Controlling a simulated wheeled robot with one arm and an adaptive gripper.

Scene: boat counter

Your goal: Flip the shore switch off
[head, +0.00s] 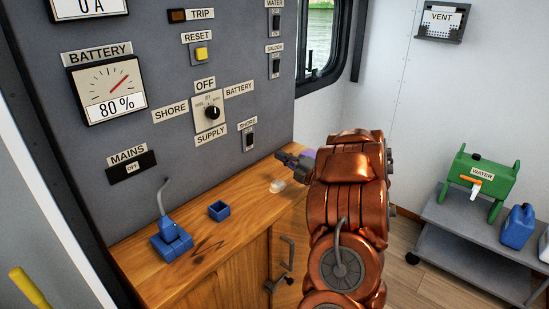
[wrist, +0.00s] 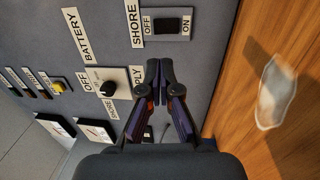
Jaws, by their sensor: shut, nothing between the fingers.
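The shore switch (head: 249,138) is a small dark rocker on the grey panel, under a SHORE label, low and right of the supply knob. In the wrist view the switch (wrist: 167,25) appears sideways, with OFF on its left and ON on its right. I cannot tell which way the rocker is tipped. My gripper (head: 283,157) is shut and empty, right of and a little below the switch in the head view. In the wrist view my gripper's closed fingertips (wrist: 159,67) lie just below the switch in the picture, apart from it.
The supply knob (head: 212,112) is left of the switch; saloon (head: 275,66) and water (head: 276,22) switches are above. A blurred clear object (head: 277,185), a blue box (head: 219,210) and a blue device (head: 172,242) with a grey lead stand on the wooden counter (head: 200,262).

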